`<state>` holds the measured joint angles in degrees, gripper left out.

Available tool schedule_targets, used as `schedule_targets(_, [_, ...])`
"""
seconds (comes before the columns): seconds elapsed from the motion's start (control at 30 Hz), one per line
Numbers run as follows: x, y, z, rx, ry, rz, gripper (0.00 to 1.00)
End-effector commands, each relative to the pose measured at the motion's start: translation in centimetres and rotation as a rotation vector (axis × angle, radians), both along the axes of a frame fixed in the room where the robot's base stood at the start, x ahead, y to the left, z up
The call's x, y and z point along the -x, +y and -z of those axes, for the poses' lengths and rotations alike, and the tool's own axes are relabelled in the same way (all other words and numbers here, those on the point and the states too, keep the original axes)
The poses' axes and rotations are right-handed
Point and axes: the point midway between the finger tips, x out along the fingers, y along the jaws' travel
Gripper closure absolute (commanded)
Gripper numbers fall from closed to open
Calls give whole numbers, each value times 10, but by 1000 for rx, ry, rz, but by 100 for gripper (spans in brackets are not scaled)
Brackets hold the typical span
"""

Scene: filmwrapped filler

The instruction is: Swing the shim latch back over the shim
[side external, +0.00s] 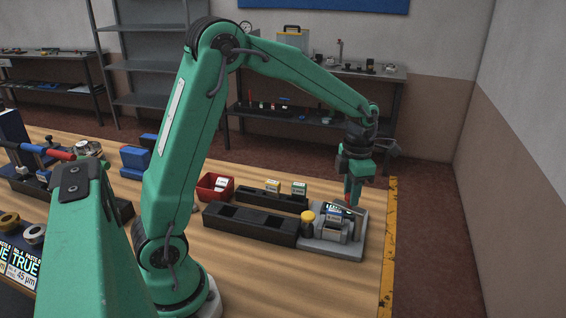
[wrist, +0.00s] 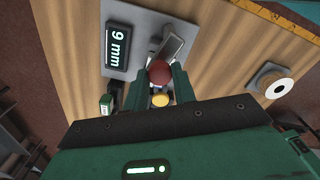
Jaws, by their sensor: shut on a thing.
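My gripper (side external: 352,193) points down over the right part of a grey fixture plate (side external: 330,249). In the wrist view its two green fingers (wrist: 162,80) are shut on a dark red ball knob (wrist: 160,71). A grey metal piece (wrist: 173,48) lies just beyond the knob and seems to be part of the latch. I cannot make out the shim or tell whether the latch covers it. A yellow knob (wrist: 160,100) shows between the fingers, nearer the palm. It also stands at the plate's left side in the side view (side external: 307,216).
A "9 mm" display (wrist: 118,46) sits on the plate. A long black block (side external: 250,224) with recesses stands left of the plate. Behind it are a black rack (side external: 272,198) and a red bin (side external: 207,192). The yellow-striped table edge (side external: 388,250) is close on the right.

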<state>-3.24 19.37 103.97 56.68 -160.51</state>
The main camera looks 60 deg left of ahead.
Motion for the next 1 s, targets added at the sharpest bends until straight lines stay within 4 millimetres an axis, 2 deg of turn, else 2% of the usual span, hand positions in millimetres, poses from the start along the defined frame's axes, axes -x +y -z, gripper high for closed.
schedule_targets(0.33, [4, -2, -2, 0, -2, -150, 100])
schedule_targets(0.8, [4, -2, -2, 0, -2, -167, 100])
schedule_targets(0.83, [4, -2, -2, 0, -2, -167, 70])
schedule_targets(0.93, [4, -3, -2, 0, -2, -167, 52])
schedule_targets(1.0, [4, -3, -1, 0, -1, -167, 52])
